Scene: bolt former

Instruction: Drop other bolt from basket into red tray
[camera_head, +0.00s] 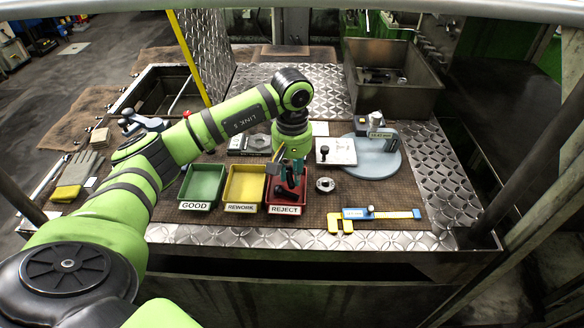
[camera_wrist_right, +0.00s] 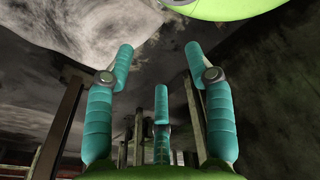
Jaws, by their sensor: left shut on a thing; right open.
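The red tray (camera_head: 300,205), labelled REJECT, sits on the brown mat at the right end of a row of three trays. My left gripper (camera_head: 290,188) points down over the red tray, with its fingertips at the tray's opening. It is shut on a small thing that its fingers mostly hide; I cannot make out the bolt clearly. The metal basket (camera_head: 408,97) stands at the back right with several dark pieces in it. My right gripper (camera_wrist_right: 160,75) shows only in the right wrist view, with its teal fingers spread and empty.
A yellow REWORK tray (camera_head: 244,186) and a green GOOD tray (camera_head: 202,186) stand to the left of the red tray. A metal ring (camera_head: 325,185), a gauge stand (camera_head: 376,155) and a blue-yellow caliper (camera_head: 382,214) lie to its right. Gloves (camera_head: 76,176) lie far left.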

